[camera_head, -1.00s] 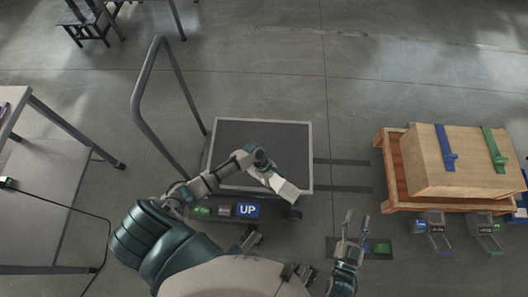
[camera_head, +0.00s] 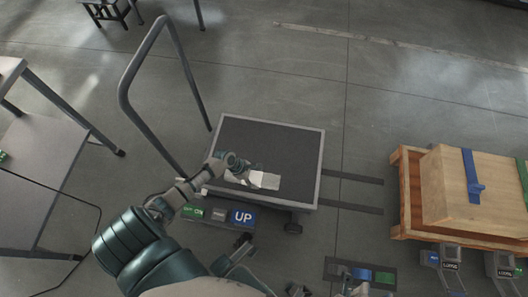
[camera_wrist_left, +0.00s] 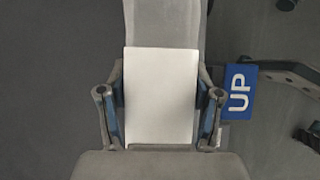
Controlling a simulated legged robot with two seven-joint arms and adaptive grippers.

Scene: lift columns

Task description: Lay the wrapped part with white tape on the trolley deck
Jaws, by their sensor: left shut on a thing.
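The wrapped part (camera_head: 265,180) shows a pale face over the front part of the trolley deck (camera_head: 270,140). In the left wrist view its white tape (camera_wrist_left: 161,95) lies between the fingers, with grey wrapping (camera_wrist_left: 165,22) beyond. My left gripper (camera_head: 249,177) is shut on it; both fingers also flank it in the left wrist view (camera_wrist_left: 160,118). I cannot tell whether the part touches the deck. My right gripper (camera_head: 348,284) shows only in part at the bottom edge, its jaws unclear.
The trolley's tall handle (camera_head: 127,85) rises on the left. A blue UP pedal (camera_head: 242,218) sits at the deck's front edge. A wooden crate (camera_head: 450,190) stands on an orange frame at right. A grey table (camera_head: 35,165) is at left. Most of the deck is bare.

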